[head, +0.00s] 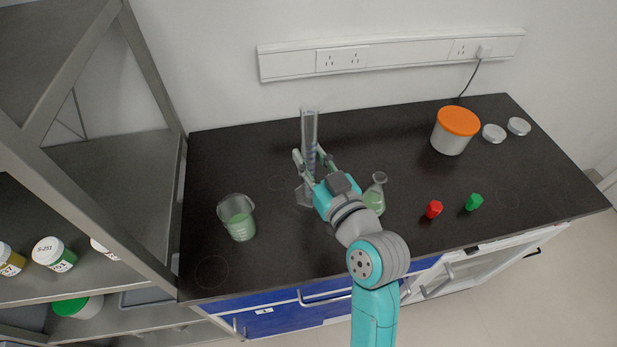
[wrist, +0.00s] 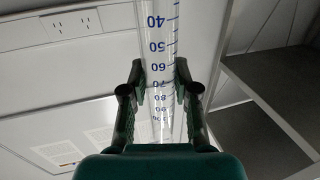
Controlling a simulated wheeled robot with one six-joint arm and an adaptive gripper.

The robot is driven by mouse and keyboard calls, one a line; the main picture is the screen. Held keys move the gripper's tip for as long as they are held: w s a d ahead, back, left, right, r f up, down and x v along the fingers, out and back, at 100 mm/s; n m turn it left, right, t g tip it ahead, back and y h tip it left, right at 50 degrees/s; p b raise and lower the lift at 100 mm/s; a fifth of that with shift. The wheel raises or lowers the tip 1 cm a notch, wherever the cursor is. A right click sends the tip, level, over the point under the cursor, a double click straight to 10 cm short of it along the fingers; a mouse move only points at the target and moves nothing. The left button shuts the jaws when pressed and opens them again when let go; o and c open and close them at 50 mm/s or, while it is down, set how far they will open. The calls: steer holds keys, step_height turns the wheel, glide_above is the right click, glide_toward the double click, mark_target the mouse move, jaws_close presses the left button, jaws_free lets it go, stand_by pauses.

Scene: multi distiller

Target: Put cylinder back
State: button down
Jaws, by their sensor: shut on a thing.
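The cylinder (head: 309,127) is a tall clear graduated one, upright over the dark bench at its back middle. My gripper (head: 313,160) is shut around its middle, with a finger on each side. In the wrist view the cylinder (wrist: 160,50) runs between the fingers of my gripper (wrist: 159,90), and its blue scale numbers show. The cylinder's foot (head: 304,196) shows just left of my gripper, partly hidden by it. I cannot tell whether the foot touches the bench.
On the bench (head: 290,255), a beaker (head: 238,222) with green liquid stands left and a flask (head: 375,194) stands close right of my gripper. Red (head: 434,209) and green (head: 474,202) stoppers and an orange-lidded tub (head: 455,131) are further right. A metal shelf (head: 150,235) borders the left.

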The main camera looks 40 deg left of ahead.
steer(key=shift+f, duration=2.6)
steer(key=c, duration=0.9)
jaws_free()
steer(key=shift+f, duration=0.15)
steer(key=shift+o, duration=0.2)
steer(key=shift+d, duration=0.2)
steer(key=v, duration=1.1)
steer(key=shift+s+d, duration=0.3)
